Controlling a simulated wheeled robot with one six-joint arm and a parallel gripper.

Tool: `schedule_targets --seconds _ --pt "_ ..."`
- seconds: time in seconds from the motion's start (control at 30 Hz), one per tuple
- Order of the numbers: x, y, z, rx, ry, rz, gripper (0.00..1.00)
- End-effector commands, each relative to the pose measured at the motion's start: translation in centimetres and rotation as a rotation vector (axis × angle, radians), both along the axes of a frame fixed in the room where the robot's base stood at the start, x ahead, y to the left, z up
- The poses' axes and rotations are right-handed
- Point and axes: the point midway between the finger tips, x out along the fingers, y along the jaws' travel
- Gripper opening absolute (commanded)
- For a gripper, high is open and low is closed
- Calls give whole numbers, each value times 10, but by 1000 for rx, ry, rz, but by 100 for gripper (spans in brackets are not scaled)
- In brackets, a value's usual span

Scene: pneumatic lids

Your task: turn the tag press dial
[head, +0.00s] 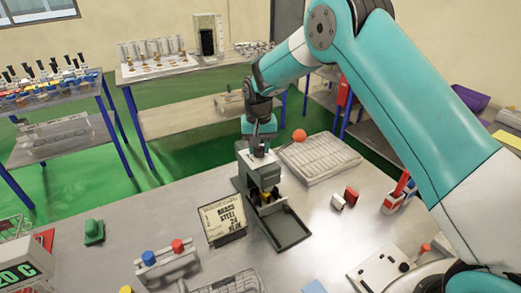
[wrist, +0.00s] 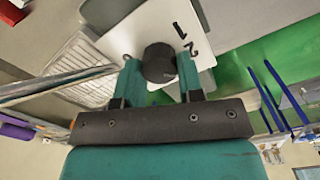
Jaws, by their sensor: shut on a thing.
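The tag press (head: 279,228) is a dark grey-green machine with a tray-like base on the metal bench in the head view. A lever with an orange ball (head: 299,135) sticks out to its right. My gripper (head: 259,150) is at the top of the press. In the wrist view my gripper (wrist: 158,64) has its teal fingers on both sides of a black round dial (wrist: 159,68), shut on it. The dial sits on a white plate (wrist: 135,35) with the figures 1 and 2 showing.
A small sign (head: 223,219) stands left of the press. A ribbed grey tray (head: 318,160) lies behind it to the right. A box with blue and red knobs (head: 168,266) is at the front.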

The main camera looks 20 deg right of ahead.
Motion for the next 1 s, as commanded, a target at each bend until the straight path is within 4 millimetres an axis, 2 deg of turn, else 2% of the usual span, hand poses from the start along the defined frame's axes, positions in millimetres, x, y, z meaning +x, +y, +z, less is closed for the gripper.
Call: schedule_targets --seconds 0.2,0.5,1.0 --pt "1 -1 -1 0 -3 -169 11" --pt "1 -1 0 0 -2 -325 11" --pt "1 0 1 1 -4 -379 11"
